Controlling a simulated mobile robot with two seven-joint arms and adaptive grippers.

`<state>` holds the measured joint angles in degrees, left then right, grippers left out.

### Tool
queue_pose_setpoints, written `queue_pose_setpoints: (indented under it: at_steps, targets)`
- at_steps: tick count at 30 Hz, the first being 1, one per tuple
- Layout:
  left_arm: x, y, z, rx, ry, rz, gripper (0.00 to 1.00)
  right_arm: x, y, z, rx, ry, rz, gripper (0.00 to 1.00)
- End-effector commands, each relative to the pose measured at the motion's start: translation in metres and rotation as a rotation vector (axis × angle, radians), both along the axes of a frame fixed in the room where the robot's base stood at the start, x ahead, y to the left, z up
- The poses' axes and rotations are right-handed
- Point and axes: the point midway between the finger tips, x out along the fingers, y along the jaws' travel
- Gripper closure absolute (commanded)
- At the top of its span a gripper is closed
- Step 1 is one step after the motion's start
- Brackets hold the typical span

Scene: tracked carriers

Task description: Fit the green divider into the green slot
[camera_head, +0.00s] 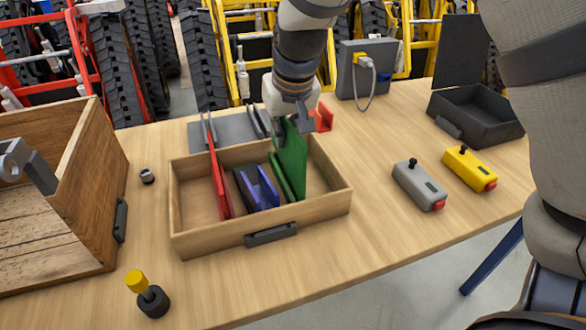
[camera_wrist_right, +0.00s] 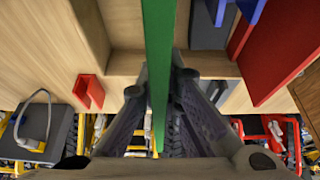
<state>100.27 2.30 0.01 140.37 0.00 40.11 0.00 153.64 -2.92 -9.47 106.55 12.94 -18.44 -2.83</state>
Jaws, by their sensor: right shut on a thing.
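The green divider (camera_head: 293,152) stands upright and slightly tilted at the right side of the open wooden box (camera_head: 206,240). My right gripper (camera_head: 296,118) is shut on its upper edge. In the right wrist view the divider (camera_wrist_right: 158,45) runs between the two fingers (camera_wrist_right: 159,105). A second green piece (camera_head: 279,179), seemingly the green slot, leans close beside the divider's left side, low in the box. The divider's lower edge is partly hidden, so I cannot tell whether it sits in the slot.
A red divider (camera_head: 218,178) and a blue slot (camera_head: 262,190) stand in the box. A red clip (camera_head: 323,117) lies behind it. A wooden crate (camera_head: 95,165) is at left. Grey (camera_head: 418,186) and yellow (camera_head: 469,169) devices and a black case (camera_head: 478,115) are at right. The front table is mostly clear.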

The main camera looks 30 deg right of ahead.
Motion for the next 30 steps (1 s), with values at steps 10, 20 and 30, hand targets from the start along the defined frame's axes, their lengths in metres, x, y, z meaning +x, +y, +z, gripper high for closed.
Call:
queue_pose_setpoints:
  at_steps: [10,20,30]
  targets:
    - [0.001,0.0,0.001,0.0,-0.005,0.0,0.74,0.0,0.0,-0.056,0.0,0.0,-0.001,1.0]
    - [0.001,0.0,0.001,0.0,-0.004,0.0,0.74,0.0,0.0,-0.059,0.0,0.0,-0.001,1.0]
    - [0.001,0.0,0.001,0.0,-0.003,0.0,0.74,0.0,0.0,-0.059,0.001,-0.001,-0.002,0.74]
